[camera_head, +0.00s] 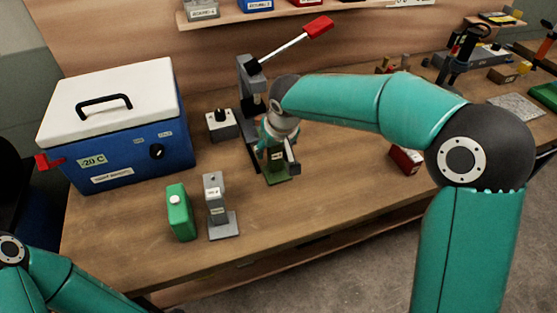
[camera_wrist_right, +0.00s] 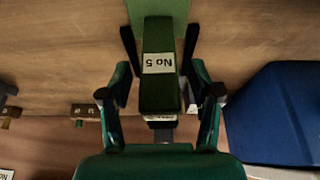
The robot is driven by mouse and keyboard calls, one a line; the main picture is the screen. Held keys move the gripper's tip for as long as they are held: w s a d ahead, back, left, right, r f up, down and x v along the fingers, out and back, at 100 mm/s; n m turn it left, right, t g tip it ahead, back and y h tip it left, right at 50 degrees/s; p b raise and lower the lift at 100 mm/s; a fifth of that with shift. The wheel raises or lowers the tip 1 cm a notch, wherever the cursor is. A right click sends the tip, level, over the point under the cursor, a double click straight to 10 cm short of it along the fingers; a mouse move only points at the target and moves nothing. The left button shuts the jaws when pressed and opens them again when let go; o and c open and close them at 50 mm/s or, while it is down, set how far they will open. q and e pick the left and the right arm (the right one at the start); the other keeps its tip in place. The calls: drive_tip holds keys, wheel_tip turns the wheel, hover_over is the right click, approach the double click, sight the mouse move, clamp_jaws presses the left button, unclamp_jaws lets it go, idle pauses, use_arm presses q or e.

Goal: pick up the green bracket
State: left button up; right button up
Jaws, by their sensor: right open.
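The green bracket (camera_head: 277,168) stands upright on the wooden bench, at the foot of the grey lever press. It has a flat green base and a pale label, which reads "No 5" upside down in the right wrist view (camera_wrist_right: 159,92). My right gripper (camera_head: 279,155) is at the bracket and partly hides it in the head view. In the wrist view its open fingers (camera_wrist_right: 159,45) lie on either side of the bracket's dark green upright, with small gaps visible. My left gripper is out of view; only part of the left arm shows.
The lever press (camera_head: 251,92) with a red handle stands close behind. A blue cooler (camera_head: 128,150), a green canister (camera_head: 181,214) and a grey bracket (camera_head: 216,202) are to the left. A red block (camera_head: 405,160) lies to the right. The bench front is mostly clear.

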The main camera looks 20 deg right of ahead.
drive_tip(key=shift+f, duration=0.2)
clamp_jaws()
drive_tip(key=shift+w+r, duration=0.1)
drive_tip(key=shift+r, duration=0.05)
idle(0.3)
